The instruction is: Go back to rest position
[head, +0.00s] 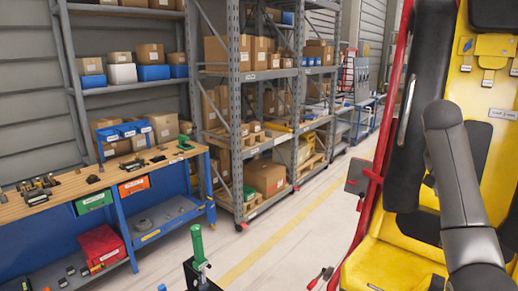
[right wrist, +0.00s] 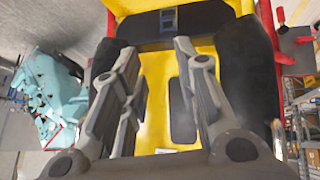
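The yellow and black coaster seat (head: 388,265) with its red frame fills the right side of the head view. A grey arm link of mine crosses in front of it. In the right wrist view my right gripper (right wrist: 157,55) is open, its two grey fingers well apart with nothing between them. The yellow seat (right wrist: 160,85) shows behind and between the fingers, with black padding at both sides. I cannot tell whether a finger touches the seat. My left gripper is in neither view.
A workbench (head: 112,188) with a wooden top, bins and tools stands at the left. A tall grey rack (head: 237,120) with cardboard boxes stands behind. A green-handled tool (head: 197,245) rises at the bottom. The floor (head: 290,225) between rack and seat is clear.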

